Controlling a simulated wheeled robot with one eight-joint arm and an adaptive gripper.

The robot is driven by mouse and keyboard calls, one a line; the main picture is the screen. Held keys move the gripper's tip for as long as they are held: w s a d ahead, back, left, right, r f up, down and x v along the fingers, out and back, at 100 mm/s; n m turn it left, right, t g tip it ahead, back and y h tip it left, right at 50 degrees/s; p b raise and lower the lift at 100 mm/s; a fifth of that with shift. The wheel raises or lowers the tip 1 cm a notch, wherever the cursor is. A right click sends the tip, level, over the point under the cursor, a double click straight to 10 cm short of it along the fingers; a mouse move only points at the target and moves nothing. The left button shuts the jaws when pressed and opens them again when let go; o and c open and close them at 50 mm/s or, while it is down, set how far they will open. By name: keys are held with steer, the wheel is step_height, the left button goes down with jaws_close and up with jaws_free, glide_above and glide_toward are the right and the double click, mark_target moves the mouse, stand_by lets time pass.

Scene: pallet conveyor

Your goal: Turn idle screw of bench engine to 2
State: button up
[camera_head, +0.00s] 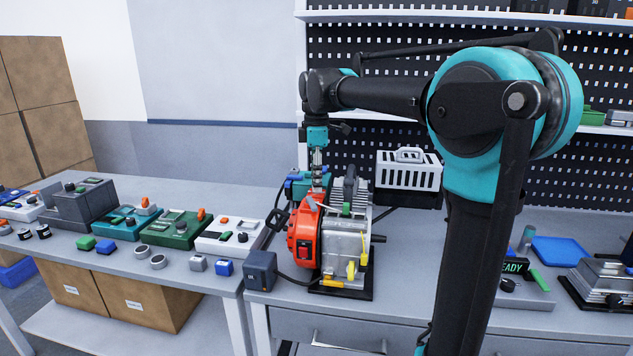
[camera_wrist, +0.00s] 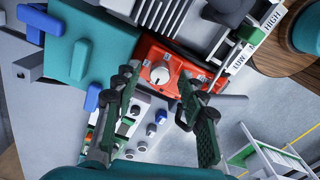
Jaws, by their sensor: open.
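The bench engine (camera_head: 345,240), with a red-orange housing and grey finned body, stands on a black base on the bench. My gripper (camera_head: 317,188) points down over its top left part. In the wrist view my gripper (camera_wrist: 156,92) is open, with its two fingers apart. A round white knob (camera_wrist: 160,76) on a red panel (camera_wrist: 172,62) of the engine shows between and just beyond the fingertips; it may be the idle screw. I cannot tell its setting, as the panel's marks are too small. No contact shows.
A slider strip marked LOW and HIGH (camera_wrist: 255,38) is at the wrist view's upper right. A dark box (camera_head: 260,270) stands at the engine's front left. A white slotted basket (camera_head: 408,172) is behind right. Several device boxes fill the left bench.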

steer(key=shift+f, duration=0.35)
steer(key=shift+c, duration=0.6)
jaws_close()
